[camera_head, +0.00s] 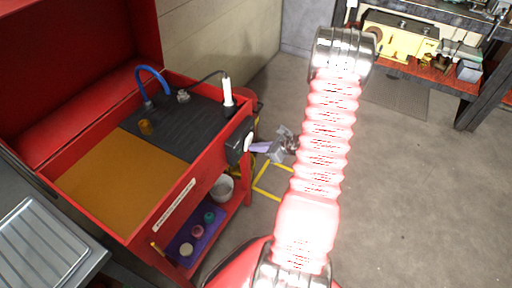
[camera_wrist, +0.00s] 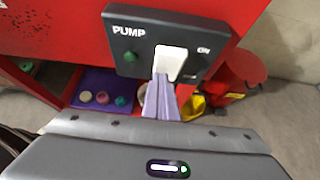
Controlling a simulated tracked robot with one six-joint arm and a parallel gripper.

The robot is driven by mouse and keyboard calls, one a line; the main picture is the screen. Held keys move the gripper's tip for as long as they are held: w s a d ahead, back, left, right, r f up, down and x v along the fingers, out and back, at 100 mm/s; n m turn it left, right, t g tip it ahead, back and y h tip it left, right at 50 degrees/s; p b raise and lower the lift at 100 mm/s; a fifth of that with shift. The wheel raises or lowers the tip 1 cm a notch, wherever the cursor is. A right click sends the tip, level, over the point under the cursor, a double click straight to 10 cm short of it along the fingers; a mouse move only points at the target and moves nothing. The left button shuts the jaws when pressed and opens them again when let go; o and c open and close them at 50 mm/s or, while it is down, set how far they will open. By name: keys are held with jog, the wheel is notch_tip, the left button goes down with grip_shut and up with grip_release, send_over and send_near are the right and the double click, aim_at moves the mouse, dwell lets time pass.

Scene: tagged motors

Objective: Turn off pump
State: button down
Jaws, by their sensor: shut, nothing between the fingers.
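The black pump switch box (camera_wrist: 130,60) is on the front of the red parts washer and reads PUMP. It carries a green lamp (camera_wrist: 131,56) and a white rocker switch (camera_wrist: 171,60), with ON marked at the upper right. In the head view the box (camera_head: 236,148) sits on the washer's right front side. My gripper (camera_wrist: 162,78) is shut and empty, its purple-grey fingers together. Its tips overlap the lower left part of the rocker; I cannot tell whether they press it. The gripper also shows in the head view (camera_head: 258,147), pointing left at the box.
Below is a shelf with a purple tray (camera_wrist: 92,83) of small pots and a white bucket (camera_head: 222,187). A red container (camera_wrist: 240,72) stands right of it. Floor at right is clear.

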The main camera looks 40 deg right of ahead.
jog(key=shift+w+a+r, duration=0.15)
jog(key=shift+w+r, duration=0.05)
jog(key=shift+r, duration=0.05)
jog(key=shift+r, duration=0.85)
jog(key=f+v, duration=0.1)
jog(key=v, duration=1.2)
jog(key=shift+s+d, duration=0.25)
jog(key=shift+s, duration=0.4)
